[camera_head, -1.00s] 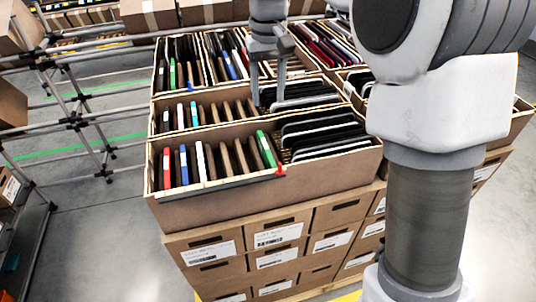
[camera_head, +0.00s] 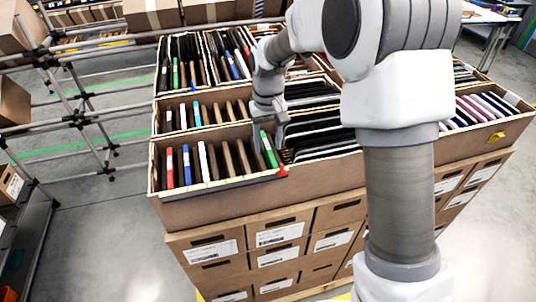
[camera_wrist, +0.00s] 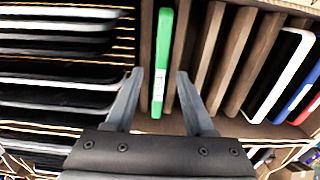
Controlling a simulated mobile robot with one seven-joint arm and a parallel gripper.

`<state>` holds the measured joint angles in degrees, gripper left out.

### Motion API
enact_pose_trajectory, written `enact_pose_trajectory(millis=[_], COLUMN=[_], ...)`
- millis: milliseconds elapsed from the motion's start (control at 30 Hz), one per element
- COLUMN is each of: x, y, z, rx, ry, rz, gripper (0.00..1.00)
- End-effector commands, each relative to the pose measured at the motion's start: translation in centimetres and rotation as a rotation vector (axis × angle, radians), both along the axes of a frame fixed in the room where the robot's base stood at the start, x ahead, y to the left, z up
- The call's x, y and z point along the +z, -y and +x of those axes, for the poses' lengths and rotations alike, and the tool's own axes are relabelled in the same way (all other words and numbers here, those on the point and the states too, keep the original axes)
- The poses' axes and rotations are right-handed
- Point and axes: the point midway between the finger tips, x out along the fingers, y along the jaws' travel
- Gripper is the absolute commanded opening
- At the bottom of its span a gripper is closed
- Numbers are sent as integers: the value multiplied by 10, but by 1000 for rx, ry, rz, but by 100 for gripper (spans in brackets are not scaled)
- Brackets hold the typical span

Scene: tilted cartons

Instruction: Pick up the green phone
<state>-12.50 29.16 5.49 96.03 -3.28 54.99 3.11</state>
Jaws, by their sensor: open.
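The green phone (camera_head: 268,149) stands on edge in the front carton (camera_head: 215,188), at the right end of a row of phones and brown dividers. In the wrist view the green phone (camera_wrist: 162,62) shows its narrow edge with a white label. My gripper (camera_wrist: 159,75) is open, with one finger to each side of the green phone in that view. A brown divider lies close along its left side. In the head view my gripper (camera_head: 268,122) is above the green phone, and its fingertips are partly hidden.
Black phones (camera_wrist: 60,72) lie stacked to the left in the wrist view. Brown dividers (camera_wrist: 235,60) and white, blue and red phones stand to the right. The carton wall (camera_wrist: 270,130) runs close below. More filled cartons (camera_head: 185,65) stand behind.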

Motion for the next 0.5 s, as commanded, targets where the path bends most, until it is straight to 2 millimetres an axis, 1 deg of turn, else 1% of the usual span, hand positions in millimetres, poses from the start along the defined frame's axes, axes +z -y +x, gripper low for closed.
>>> enact_pose_trajectory(millis=[100,267,300,367,500], x=[-5,-5,-5,-5,-5], y=[0,0,0,0,0], z=[0,0,0,0,0], rx=[0,0,0,0,0], ry=[0,1,1,1,1], rz=[0,0,0,0,0], gripper=[54,54,50,39,14])
